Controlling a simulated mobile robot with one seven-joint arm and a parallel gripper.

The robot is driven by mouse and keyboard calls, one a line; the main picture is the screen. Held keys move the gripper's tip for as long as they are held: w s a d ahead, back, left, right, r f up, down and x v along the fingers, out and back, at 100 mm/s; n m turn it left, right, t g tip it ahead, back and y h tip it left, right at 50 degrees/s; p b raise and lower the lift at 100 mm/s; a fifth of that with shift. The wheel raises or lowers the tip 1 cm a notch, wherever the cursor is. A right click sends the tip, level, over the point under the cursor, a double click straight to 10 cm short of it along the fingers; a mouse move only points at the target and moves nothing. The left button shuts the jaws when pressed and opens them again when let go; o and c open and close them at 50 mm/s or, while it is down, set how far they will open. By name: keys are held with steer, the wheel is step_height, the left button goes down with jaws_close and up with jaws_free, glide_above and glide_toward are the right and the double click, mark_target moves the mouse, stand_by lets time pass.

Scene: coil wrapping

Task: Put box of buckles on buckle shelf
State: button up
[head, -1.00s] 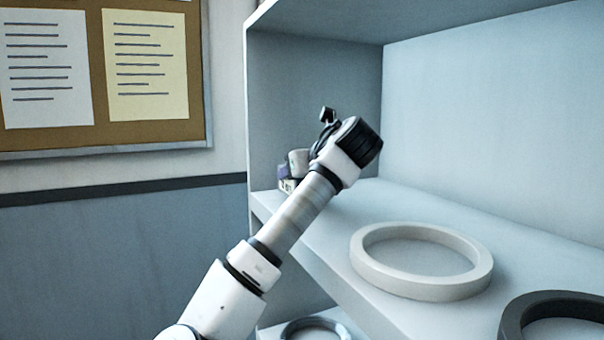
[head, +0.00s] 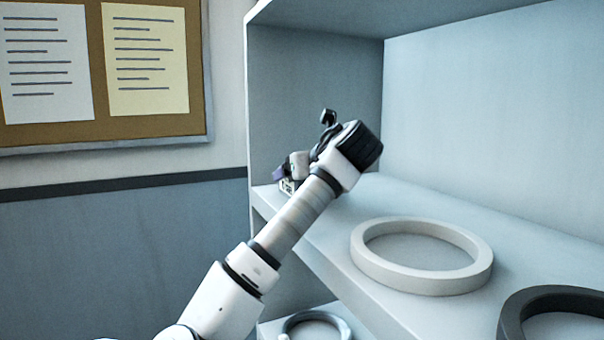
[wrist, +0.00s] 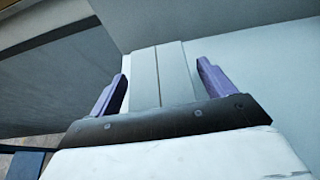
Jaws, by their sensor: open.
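A small pale box (head: 287,187), which I take to be the box of buckles, sits at the left end of the middle shelf (head: 340,240), mostly hidden behind my gripper (head: 281,174). In the wrist view a grey box top with a seam down its middle (wrist: 146,82) lies between the two purple fingers of my gripper (wrist: 162,70). The fingers are open, one on each side of the box. Whether either finger touches it I cannot tell. The box's contents are not visible.
A large cream ring (head: 372,272) lies on the same shelf to the right, with a dark ring (head: 515,318) nearer the front. A grey ring (head: 318,322) lies on the lower shelf. The shelf's left side panel (head: 310,110) stands behind my wrist.

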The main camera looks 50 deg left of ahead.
steer(key=shift+r, duration=0.2)
steer(key=b+v, duration=0.4)
steer(key=v, duration=0.6)
steer(key=shift+s+d+b, duration=0.1)
steer(key=shift+d+b, duration=0.3)
steer(key=shift+s+d+r, duration=0.15)
steer(key=shift+d+r, duration=0.15)
steer(key=shift+d, duration=0.2)
steer(key=shift+f, duration=0.1)
